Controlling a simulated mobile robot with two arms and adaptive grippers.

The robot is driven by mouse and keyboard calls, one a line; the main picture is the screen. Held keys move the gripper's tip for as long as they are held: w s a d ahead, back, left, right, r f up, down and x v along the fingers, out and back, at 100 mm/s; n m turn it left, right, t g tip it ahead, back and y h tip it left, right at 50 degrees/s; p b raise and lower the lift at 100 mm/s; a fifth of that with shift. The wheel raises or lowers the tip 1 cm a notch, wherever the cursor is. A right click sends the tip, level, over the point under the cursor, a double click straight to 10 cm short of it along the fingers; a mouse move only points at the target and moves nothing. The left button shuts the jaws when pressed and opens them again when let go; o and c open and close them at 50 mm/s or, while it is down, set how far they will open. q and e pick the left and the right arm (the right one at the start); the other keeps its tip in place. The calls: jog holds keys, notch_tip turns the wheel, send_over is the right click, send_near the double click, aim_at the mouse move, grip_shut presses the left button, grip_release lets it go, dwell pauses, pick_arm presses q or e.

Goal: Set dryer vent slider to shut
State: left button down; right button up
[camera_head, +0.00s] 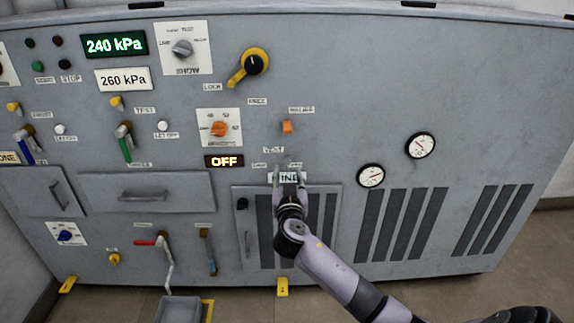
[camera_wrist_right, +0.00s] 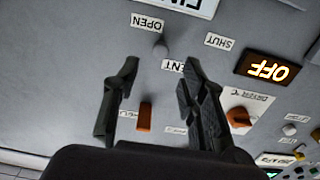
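The dryer vent slider has a small grey knob (camera_wrist_right: 160,50) in the wrist view. It sits nearer the OPEN label (camera_wrist_right: 147,22) than the SHUT label (camera_wrist_right: 219,41); that picture is upside down. In the head view the VENT label (camera_head: 273,149) is above the SHUT label (camera_head: 259,164) at left and the OPEN label (camera_head: 295,164) at right. My right gripper (camera_head: 289,174) is open at the panel, just below these labels. In the wrist view its fingers (camera_wrist_right: 159,66) are on either side of the knob's line, with nothing visibly held. Contact cannot be told. My left gripper is not in view.
A lit OFF display (camera_head: 224,161) and a dial with an orange knob (camera_head: 219,128) are left of the slider. An orange switch (camera_head: 288,127) is above it. A white sign (camera_head: 289,178) is behind my right fingers. Two gauges (camera_head: 371,176) are at right.

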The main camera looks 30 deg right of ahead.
aim_at(287, 162)
jog(key=x, duration=0.5)
jog(key=shift+w+d, duration=0.25)
jog(key=shift+w, duration=0.35)
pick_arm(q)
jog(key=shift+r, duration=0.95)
pick_arm(e)
jog(key=shift+d, duration=0.1)
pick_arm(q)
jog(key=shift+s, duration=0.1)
pick_arm(e)
jog(key=c, duration=0.8)
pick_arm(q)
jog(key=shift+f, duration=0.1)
pick_arm(e)
grip_shut()
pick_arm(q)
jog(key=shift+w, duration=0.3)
